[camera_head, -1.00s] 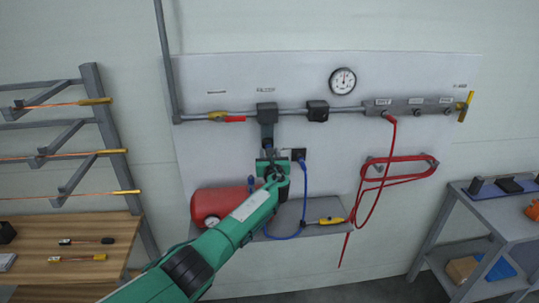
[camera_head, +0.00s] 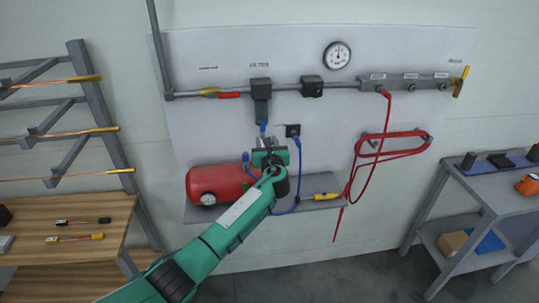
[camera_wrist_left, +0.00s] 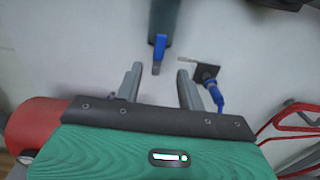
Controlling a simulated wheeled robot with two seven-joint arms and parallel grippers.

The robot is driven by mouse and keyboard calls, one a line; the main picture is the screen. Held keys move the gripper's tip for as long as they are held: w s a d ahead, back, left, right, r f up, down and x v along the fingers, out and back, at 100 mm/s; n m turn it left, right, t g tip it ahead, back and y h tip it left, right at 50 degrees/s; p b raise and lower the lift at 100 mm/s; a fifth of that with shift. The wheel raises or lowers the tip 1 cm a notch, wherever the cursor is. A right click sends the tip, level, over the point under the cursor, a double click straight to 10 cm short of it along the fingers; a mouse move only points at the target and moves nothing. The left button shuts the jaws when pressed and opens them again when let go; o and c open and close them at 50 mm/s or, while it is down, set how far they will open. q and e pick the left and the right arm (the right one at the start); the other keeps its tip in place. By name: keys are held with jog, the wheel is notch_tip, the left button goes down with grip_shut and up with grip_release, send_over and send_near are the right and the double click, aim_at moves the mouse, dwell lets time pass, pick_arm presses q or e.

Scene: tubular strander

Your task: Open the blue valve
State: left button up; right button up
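The blue valve is a small blue handle (camera_head: 262,127) under the dark filter bowl (camera_head: 262,110) on the wall panel. In the left wrist view the blue handle (camera_wrist_left: 160,46) hangs at the bowl's lower end, just beyond and between the fingertips. My left gripper (camera_head: 269,143) is just below it in the head view. In the left wrist view its two fingers (camera_wrist_left: 160,76) are apart, with nothing between them and no visible contact with the handle. My own arm hides part of the shelf. My right gripper is in neither view.
A red tank (camera_head: 218,184) sits on the shelf left of my gripper. A black socket (camera_head: 293,131) with a blue hose is close on the right. A red hose (camera_head: 385,146) hangs farther right. A rack (camera_head: 95,120) stands left and a grey table (camera_head: 495,182) right.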

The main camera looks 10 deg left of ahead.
pick_arm(q)
jog(key=shift+b+v, duration=0.6)
jog(key=shift+v, duration=2.35)
jog(key=s+a+f+n+g+h, duration=0.1)
jog(key=s+a+f+n+g, duration=0.2)
jog(key=f, duration=0.9)
jog(key=s+a+f+n+g+h+b, duration=0.1)
jog(key=s+f+n+g, duration=0.3)
jog(key=f, duration=0.8)
jog(key=s+a+f+n+h, duration=0.15)
jog(key=s+f, duration=0.25)
jog(key=f, duration=0.9)
jog(key=s+a+f+n+g, duration=0.3)
jog(key=s+f+n, duration=0.2)
jog(key=s+f, duration=0.85)
jog(key=s+a+f+n+g+h+b, duration=0.15)
jog(key=s+f+n, duration=0.25)
jog(key=s+f, duration=0.45)
jog(key=s+a+f+n+g, duration=0.2)
jog(key=s+f+n, duration=0.3)
jog(key=s, duration=0.7)
jog(key=s+a+f+n+g, duration=0.1)
jog(key=s+f+n, duration=0.3)
jog(key=s, duration=0.9)
jog(key=s+a+f+n+g, duration=0.2)
jog(key=s+a+f+n, duration=0.1)
jog(key=s, duration=1)
jog(key=shift+s+f+n, duration=0.25)
jog(key=shift+f+n, duration=0.3)
jog(key=shift+f, duration=0.15)
